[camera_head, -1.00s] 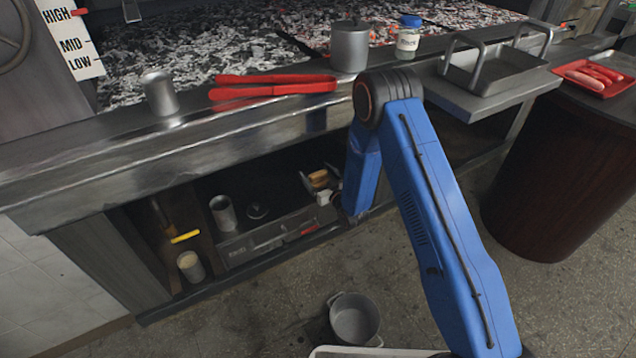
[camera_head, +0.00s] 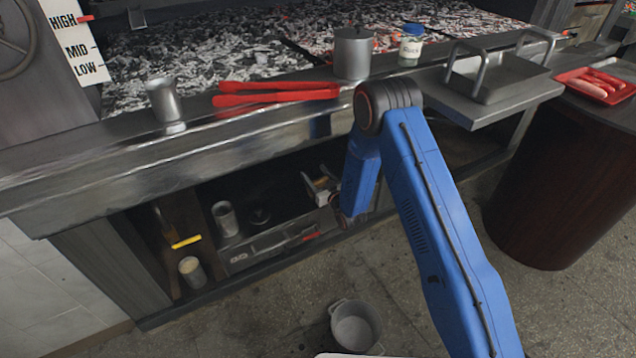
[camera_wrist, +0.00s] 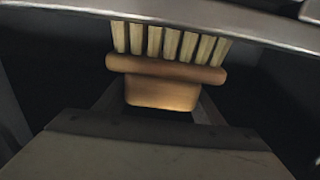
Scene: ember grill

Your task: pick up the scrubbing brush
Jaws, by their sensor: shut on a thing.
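The scrubbing brush (camera_wrist: 165,67) has a light wooden body with a handle block and pale bristle tufts. In the wrist view its bristles point toward the top of the picture, close to a metal edge. My gripper (camera_wrist: 160,105) is shut on its wooden block. In the head view my gripper (camera_head: 322,188) is inside the open shelf under the grill, and the brush is small and mostly hidden by it there.
A metal ledge (camera_wrist: 200,17) crosses the top of the wrist view. In the head view, a cup (camera_head: 225,218) and a grey drawer box (camera_head: 265,250) are on the shelf to the left. A pot (camera_head: 356,326) stands on the floor. Red tongs (camera_head: 275,95) lie on the counter above.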

